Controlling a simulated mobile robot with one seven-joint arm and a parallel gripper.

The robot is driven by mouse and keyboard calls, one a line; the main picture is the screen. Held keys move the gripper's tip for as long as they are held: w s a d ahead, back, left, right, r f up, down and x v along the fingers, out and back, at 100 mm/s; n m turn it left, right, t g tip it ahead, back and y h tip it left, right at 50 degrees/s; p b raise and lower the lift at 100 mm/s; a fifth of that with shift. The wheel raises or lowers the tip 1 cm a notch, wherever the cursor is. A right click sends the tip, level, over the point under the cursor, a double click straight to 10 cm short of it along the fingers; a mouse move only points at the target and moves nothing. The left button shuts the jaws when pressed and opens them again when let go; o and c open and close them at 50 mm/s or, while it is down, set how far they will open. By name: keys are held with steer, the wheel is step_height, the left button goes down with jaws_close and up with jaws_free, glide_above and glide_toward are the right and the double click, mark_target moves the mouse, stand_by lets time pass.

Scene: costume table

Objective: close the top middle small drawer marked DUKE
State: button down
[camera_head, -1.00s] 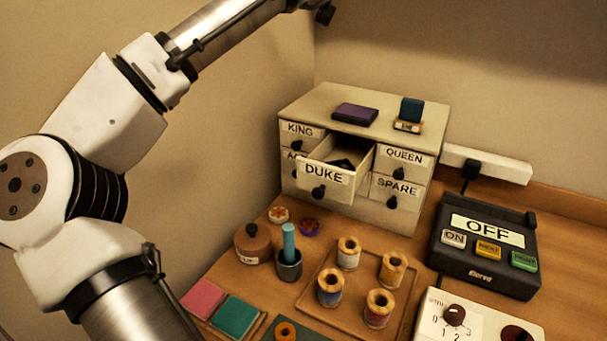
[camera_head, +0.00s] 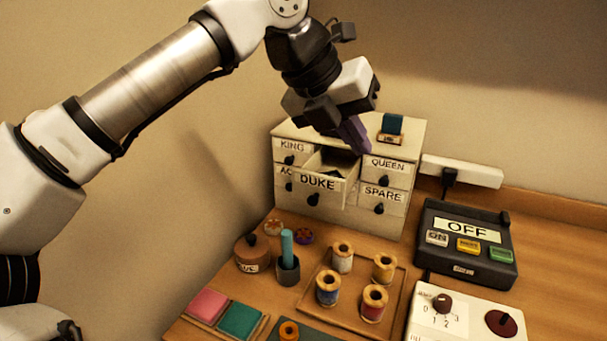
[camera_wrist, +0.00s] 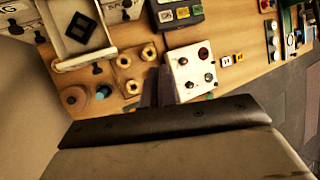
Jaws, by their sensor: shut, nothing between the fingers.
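The small drawer marked DUKE (camera_head: 318,183) stands pulled out of the top middle of the cream cabinet (camera_head: 397,222), with a dark knob on its front. In the wrist view the open drawer (camera_wrist: 66,48) is at the upper left, with a dark square frame (camera_wrist: 80,27) inside. My gripper (camera_head: 360,147) is shut and empty, fingers pointing down. In the head view it appears above and right of the open drawer, over the cabinet's top front edge. In the wrist view the gripper (camera_wrist: 159,80) is right of the drawer, and I see no contact.
A teal block on a small stand (camera_head: 391,125) is on the cabinet top. The KING, QUEEN (camera_head: 387,165) and SPARE drawers look shut.

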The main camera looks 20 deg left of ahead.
mark_target(332, 173)
steer(key=s+a+f+g+y, duration=0.25)
steer(key=s+a+y, duration=0.2)
steer(key=a, duration=0.35)
steer(key=w+f+p, duration=0.3)
steer(key=w+f, duration=0.3)
steer(key=f, duration=0.4)
steer(key=shift+w+f+t+p, duration=0.2)
steer(key=shift+f+t+p, duration=0.1)
steer(key=shift+f+t, duration=0.05)
steer(key=shift+w+y, duration=0.1)
steer(key=shift+y, duration=0.15)
steer(key=w, duration=1.2)
steer(key=shift+w+d+b, duration=0.2)
steer(key=shift+b, duration=0.1)
steer(key=shift+r, duration=0.1)
